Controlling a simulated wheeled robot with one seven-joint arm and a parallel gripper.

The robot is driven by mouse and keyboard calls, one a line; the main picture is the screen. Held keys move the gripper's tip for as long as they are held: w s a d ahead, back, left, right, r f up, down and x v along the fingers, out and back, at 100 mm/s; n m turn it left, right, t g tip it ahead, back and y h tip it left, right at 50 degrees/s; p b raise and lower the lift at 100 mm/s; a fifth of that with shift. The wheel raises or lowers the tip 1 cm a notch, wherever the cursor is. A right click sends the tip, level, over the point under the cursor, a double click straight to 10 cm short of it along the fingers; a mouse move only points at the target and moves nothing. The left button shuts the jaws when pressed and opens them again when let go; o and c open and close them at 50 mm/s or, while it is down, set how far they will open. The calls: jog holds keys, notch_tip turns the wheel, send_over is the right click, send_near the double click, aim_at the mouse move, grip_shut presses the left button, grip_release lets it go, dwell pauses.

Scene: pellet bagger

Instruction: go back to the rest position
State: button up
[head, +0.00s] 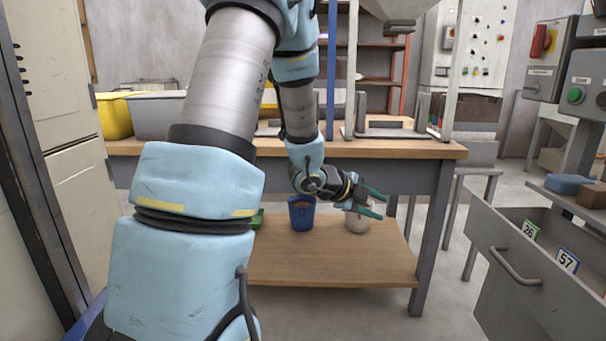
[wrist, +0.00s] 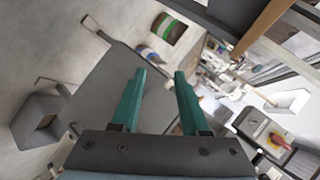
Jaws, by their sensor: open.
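My gripper (head: 374,201) is at the end of my arm, in front of the workbench and just above its lower shelf. Its two green fingers are apart with nothing between them, and they also show in the wrist view (wrist: 158,85). In the head view the fingers point right. A whitish container (head: 356,222) stands on the lower shelf (head: 330,262), behind and below the fingers, partly covered by them. I cannot tell from the head view how far apart they are.
A blue cup (head: 301,213) and a green item (head: 257,219) stand on the lower shelf. The workbench top (head: 390,150) is above. An open drawer (head: 530,265) with tags 26 and 57 juts out at the right. A switch box with a green button (head: 585,95) is above it.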

jog(key=a+n+t+y, duration=0.2)
jog(key=a+n+y, duration=0.6)
jog(key=a+n, duration=0.7)
jog(key=s+a+f+n+g+y, duration=0.1)
jog(key=s+a+n+g, duration=0.2)
jog(key=s+a+n, duration=0.35)
jog(key=s+a+n+g+y, duration=0.15)
jog(key=s+a+n, duration=0.25)
jog(key=s, duration=0.5)
jog(key=w+p+v, duration=0.2)
jog(key=p+v, duration=0.9)
jog(key=p, duration=0.1)
jog(key=w+r+p+v, duration=0.1)
jog(key=w+p+v, duration=0.2)
jog(key=p+v, duration=0.9)
jog(key=shift+w+r+g, duration=0.25)
jog(key=shift+w+g, duration=0.2)
